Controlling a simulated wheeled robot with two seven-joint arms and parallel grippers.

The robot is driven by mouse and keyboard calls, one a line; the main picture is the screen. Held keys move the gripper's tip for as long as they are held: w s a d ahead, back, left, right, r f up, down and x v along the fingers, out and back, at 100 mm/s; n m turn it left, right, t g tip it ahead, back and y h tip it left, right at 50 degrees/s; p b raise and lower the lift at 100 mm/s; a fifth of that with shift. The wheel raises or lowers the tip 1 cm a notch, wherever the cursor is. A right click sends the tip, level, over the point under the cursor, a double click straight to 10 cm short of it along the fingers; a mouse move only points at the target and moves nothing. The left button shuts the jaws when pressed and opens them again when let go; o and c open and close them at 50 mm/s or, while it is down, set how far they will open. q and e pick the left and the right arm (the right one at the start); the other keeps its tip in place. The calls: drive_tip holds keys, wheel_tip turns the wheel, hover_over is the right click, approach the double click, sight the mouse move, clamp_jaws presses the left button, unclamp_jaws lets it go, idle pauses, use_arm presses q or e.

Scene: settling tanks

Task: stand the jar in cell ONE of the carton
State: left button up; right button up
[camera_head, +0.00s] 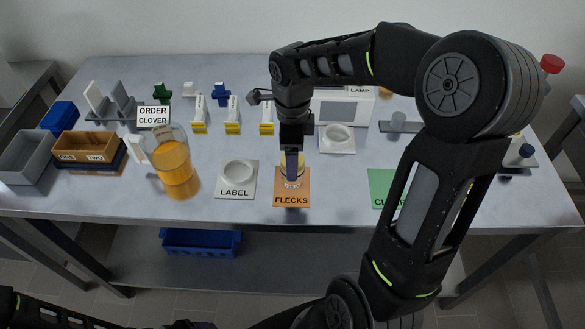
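A small clear jar (300,180) with a pale yellowish upper part stands on the orange FLECKS mat (291,201). My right gripper (291,178) points straight down at the jar from above. Its fingers overlap the jar and hide its middle. They are seen edge-on, so I cannot tell whether they press on it. The brown carton (86,157) stands at the left of the table, with cell ONE on the left and cell TWO on the right. I see nothing standing in it. Only dark parts of my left arm show at the bottom left; its gripper is not visible.
A large clear vessel of orange liquid (174,165) stands between carton and jar, near the ORDER CLOVER sign (153,115). A grey bin (25,157) is left of the carton. The white LABEL plate (236,191) and green mat (382,185) flank the FLECKS mat.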

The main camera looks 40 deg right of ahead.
idle(0.6)
clamp_jaws()
idle(0.7)
